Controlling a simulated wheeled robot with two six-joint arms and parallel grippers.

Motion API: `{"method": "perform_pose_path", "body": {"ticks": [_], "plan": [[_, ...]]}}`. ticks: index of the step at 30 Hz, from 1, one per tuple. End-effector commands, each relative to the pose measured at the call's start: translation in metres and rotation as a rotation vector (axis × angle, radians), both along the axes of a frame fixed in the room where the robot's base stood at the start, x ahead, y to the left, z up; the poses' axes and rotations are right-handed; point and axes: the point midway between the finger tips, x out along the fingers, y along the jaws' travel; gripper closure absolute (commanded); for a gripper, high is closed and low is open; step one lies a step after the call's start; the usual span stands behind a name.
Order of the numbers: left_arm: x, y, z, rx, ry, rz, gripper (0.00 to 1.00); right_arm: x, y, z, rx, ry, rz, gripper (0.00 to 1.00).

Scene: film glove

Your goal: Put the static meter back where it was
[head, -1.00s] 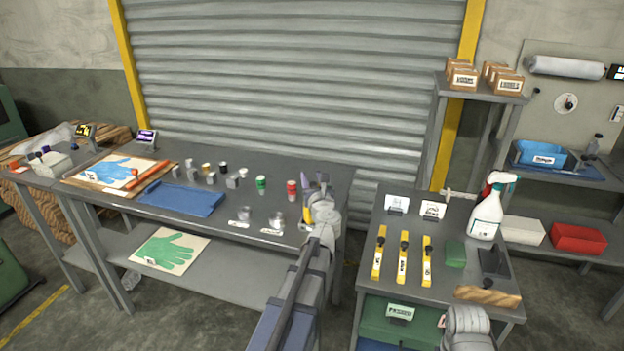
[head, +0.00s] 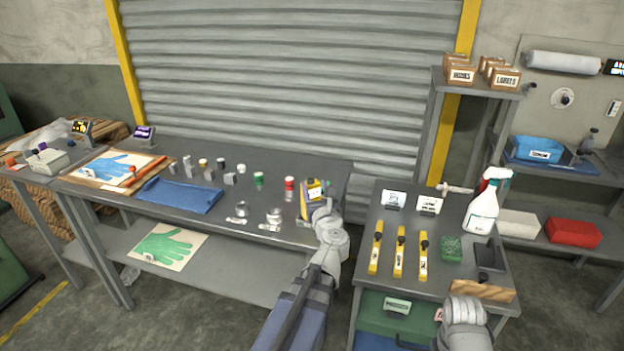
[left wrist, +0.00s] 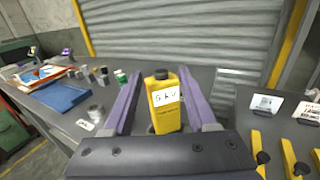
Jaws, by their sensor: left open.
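The static meter appears to be the yellow handheld device with a black top and a white display reading in kV (left wrist: 165,108). In the left wrist view it stands between the two purple fingers of my left gripper (left wrist: 157,92), which is open, with a gap on each side. In the head view the left gripper (head: 314,195) is at the right end of the long grey table (head: 290,165), around the yellow meter (head: 315,190). The meter's base is hidden in the head view.
Red (head: 289,188) and green (head: 259,180) canisters and small metal pieces stand left of the gripper. A side cart (head: 380,280) holds yellow tools (head: 399,252), a spray bottle (head: 484,210) and small cards. A blue cloth (head: 180,195) lies left.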

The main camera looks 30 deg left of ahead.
Motion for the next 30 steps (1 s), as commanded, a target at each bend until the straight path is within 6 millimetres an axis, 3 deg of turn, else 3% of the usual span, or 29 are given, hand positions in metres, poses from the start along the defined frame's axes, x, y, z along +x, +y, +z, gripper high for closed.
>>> {"method": "perform_pose_path", "body": {"ticks": [7, 25, 28, 30], "plan": [[-0.019, -0.015, 0.0, 0.0, 0.0, 0.0, 0.42, 0.0, 0.0, 0.0, 0.0, 0.0, 0.0, 0.5], [-0.018, -0.018, 0.0, 0.007, 0.003, -0.006, 0.42, 0.0, 0.0, 0.0, 0.0, 0.0, 0.0, 0.5], [-0.009, -0.031, 0.005, 0.085, 0.038, -0.068, 0.42, 0.0, 0.0, 0.0, 0.0, 0.0, 0.0, 0.5], [0.004, -0.052, 0.011, 0.214, 0.093, -0.167, 0.42, 0.0, 0.0, 0.0, 0.0, 0.0, 0.0, 0.5]]}}
